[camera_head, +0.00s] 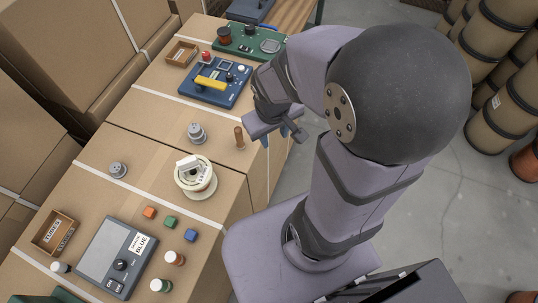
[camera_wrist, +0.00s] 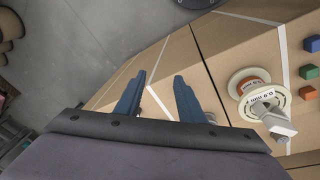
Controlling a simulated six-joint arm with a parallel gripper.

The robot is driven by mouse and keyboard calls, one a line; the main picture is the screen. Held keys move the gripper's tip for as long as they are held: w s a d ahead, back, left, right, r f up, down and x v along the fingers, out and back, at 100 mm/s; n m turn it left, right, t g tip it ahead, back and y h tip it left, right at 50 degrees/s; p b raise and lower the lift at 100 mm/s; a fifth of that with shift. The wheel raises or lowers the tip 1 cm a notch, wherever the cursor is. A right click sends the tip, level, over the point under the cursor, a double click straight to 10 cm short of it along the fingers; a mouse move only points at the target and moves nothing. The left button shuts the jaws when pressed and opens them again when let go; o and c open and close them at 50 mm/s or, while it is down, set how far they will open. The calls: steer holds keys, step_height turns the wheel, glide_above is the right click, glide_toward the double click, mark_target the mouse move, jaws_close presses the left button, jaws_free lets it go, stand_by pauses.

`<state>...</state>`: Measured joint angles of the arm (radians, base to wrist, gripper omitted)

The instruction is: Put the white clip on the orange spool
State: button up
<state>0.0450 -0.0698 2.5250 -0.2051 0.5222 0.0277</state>
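The orange spool (camera_head: 195,183) stands upright on the cardboard surface, with white flanges and a label on its upper flange. Its orange winding shows between the flanges in the wrist view (camera_wrist: 250,84). The white clip (camera_head: 187,162) appears to sit on top of the spool's upper flange. In the wrist view the clip (camera_wrist: 281,126) is a pale block with a wider plate at the spool's labelled end. My gripper (camera_head: 280,137) is open and empty at the right edge of the boxes, apart from the spool. Its two blue fingers (camera_wrist: 160,90) are spread in the wrist view.
A brown peg (camera_head: 239,137) stands near my gripper, with a grey stepped weight (camera_head: 196,133) left of it. Orange, green and blue cubes (camera_head: 170,222) lie in front of the spool. A grey device (camera_head: 117,258) and an open box (camera_head: 55,232) are nearer. Bare cardboard surrounds the spool.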

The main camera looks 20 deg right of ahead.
steer(key=s+a+m+g+y, duration=0.1)
steer(key=s+a+g, duration=0.1)
steer(key=s, duration=0.3)
steer(key=shift+s+a+r, duration=0.15)
steer(key=shift+s+a, duration=0.15)
steer(key=shift+a, duration=0.6)
